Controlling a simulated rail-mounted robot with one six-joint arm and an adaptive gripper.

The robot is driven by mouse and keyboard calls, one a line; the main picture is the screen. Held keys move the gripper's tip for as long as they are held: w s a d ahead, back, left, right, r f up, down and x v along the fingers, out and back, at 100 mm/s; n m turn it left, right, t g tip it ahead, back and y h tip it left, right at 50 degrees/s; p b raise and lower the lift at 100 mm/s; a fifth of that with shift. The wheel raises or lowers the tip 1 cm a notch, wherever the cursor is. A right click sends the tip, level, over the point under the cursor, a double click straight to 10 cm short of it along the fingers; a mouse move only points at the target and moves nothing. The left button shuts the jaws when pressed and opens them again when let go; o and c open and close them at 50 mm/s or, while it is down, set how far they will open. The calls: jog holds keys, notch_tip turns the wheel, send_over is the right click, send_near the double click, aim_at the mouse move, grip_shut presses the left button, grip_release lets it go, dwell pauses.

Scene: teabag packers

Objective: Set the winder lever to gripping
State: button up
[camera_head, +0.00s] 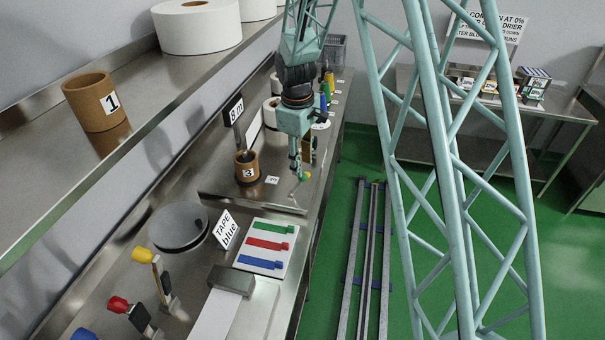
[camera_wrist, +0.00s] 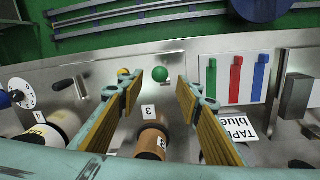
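My gripper (camera_wrist: 161,82) is open and empty, with its two fingers spread apart. In the wrist view a green ball knob (camera_wrist: 160,74) shows between the fingertips, and a yellow knob (camera_wrist: 123,72) is by the left finger. In the head view my gripper (camera_head: 300,167) hangs over the steel bench, just past the brown core marked 3 (camera_head: 246,167). A small yellow-green knob (camera_head: 306,176) is close to its fingertips. No part is labelled as the winder lever, and I cannot tell its setting. I cannot tell whether the gripper touches a knob.
The TAPE blue sign (camera_head: 225,229) and a panel with green, red and blue handle shapes (camera_head: 245,261) are nearer. Levers with yellow (camera_head: 143,254) and red (camera_head: 118,304) knobs stand at lower left. A numbered dial (camera_wrist: 22,91) is left in the wrist view. A shelf (camera_head: 60,170) overhangs left.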

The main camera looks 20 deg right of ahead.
aim_at(300, 183)
jog(key=shift+w+d+f, duration=0.1)
jog(key=shift+f, duration=1.25)
jog(key=shift+w+d+f, duration=0.1)
jog(key=shift+f, duration=1.25)
jog(key=shift+c, duration=0.7)
grip_shut()
